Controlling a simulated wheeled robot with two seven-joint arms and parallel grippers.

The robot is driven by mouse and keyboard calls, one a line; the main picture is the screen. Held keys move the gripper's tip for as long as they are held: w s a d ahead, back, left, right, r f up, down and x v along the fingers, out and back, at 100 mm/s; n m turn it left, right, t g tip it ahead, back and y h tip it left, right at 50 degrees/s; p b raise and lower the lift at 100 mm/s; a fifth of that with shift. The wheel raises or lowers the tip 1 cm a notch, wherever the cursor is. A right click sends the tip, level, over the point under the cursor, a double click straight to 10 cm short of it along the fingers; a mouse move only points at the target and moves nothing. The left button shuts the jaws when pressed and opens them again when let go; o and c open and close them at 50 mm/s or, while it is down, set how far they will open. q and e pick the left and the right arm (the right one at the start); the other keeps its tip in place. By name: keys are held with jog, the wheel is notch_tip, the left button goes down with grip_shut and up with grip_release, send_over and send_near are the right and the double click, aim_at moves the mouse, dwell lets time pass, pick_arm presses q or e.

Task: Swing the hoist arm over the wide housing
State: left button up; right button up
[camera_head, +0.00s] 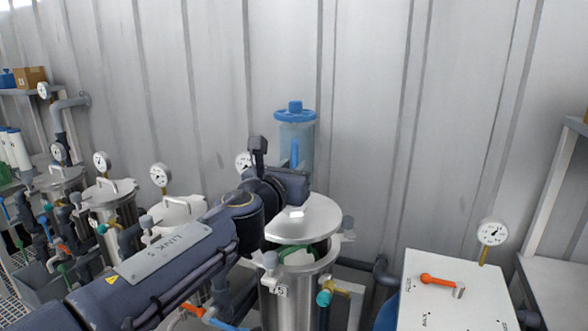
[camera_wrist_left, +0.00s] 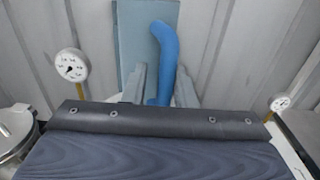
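My left gripper (camera_wrist_left: 162,74) shows in the left wrist view with its two grey fingers apart, so it is open. A curved blue handle (camera_wrist_left: 163,40) stands between and beyond the fingers, closer to the right one; whether they touch is unclear. In the head view the handle (camera_head: 294,152) is on a pale blue cylinder with a blue cap (camera_head: 295,115), just behind my wrist. Below is a steel housing (camera_head: 290,302) labelled 45, with a round lid (camera_head: 303,222) tilted above its open mouth. I cannot make out a separate hoist arm. My right gripper is not in view.
Several steel vessels with gauges (camera_head: 110,195) and pipes stand at the left. A white box with an orange lever (camera_head: 450,300) and a gauge (camera_head: 491,233) stands at the right. A corrugated wall closes the back. A shelf (camera_head: 555,295) is at the far right.

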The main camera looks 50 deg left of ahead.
pick_arm(q)
jog(key=shift+s, duration=0.15)
jog(key=p+v, duration=0.3)
jog(key=v, duration=0.4)
jog(key=shift+s+d, duration=0.2)
jog(key=shift+s, duration=0.05)
dwell(0.4)
